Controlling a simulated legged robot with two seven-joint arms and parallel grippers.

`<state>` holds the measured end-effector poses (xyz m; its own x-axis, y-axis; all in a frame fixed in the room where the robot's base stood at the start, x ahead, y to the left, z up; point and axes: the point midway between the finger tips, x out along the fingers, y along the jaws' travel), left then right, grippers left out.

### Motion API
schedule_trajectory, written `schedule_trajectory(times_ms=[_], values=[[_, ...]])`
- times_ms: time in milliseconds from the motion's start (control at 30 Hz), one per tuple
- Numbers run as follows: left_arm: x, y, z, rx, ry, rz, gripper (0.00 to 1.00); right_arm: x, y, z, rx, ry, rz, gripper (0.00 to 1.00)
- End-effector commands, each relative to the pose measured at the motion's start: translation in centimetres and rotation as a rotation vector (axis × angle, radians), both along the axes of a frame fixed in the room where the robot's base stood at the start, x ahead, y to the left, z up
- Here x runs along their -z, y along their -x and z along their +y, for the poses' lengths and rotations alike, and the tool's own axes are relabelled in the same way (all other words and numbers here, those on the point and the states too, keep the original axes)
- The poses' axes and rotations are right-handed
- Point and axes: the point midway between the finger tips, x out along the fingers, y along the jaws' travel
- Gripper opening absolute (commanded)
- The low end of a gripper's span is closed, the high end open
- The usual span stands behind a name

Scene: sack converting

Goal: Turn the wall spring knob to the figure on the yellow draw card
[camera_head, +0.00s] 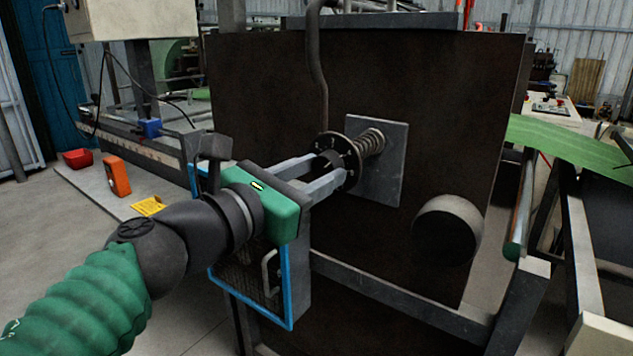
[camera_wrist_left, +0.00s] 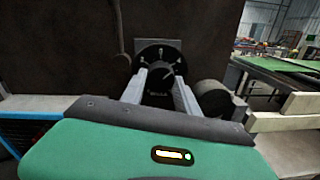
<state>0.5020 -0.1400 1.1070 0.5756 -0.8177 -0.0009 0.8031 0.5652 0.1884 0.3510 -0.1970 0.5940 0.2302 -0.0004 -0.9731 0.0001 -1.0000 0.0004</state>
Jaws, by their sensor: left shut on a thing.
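The wall spring knob has a round black dial (camera_head: 352,150) with pale marks, on a coiled spring (camera_head: 372,141) that stands out from a grey square plate (camera_head: 389,165) on a dark panel. My left gripper (camera_head: 329,169) is shut on the middle of the knob, a finger on each side. In the left wrist view the dial (camera_wrist_left: 150,55) faces me beyond the fingertips (camera_wrist_left: 160,79); its pale figures are too small to read surely. The yellow draw card (camera_head: 148,206) lies on a pale bench at left; its figure is not readable. My right gripper is not in view.
A dark round cylinder (camera_head: 447,230) juts from the panel (camera_head: 270,85) below right of the knob. An orange box (camera_head: 116,176) and a red tray (camera_head: 77,159) are on the bench near the card.

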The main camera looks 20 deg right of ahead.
Motion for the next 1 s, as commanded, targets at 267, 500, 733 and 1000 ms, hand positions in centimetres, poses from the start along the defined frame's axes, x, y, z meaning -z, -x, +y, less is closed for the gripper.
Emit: schedule_trajectory(times_ms=[267,500,733,1000], values=[[0.8,-0.11,-0.13,0.004,-0.059,-0.055,0.0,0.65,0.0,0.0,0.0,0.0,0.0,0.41],[0.73,-0.11,-0.13,0.004,-0.068,-0.067,0.0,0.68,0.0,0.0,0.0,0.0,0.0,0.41],[0.71,-0.1,-0.13,0.005,-0.068,-0.066,0.0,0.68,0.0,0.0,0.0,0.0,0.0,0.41],[0.37,-0.06,-0.07,0.003,-0.064,-0.07,0.59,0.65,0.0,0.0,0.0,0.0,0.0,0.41]])
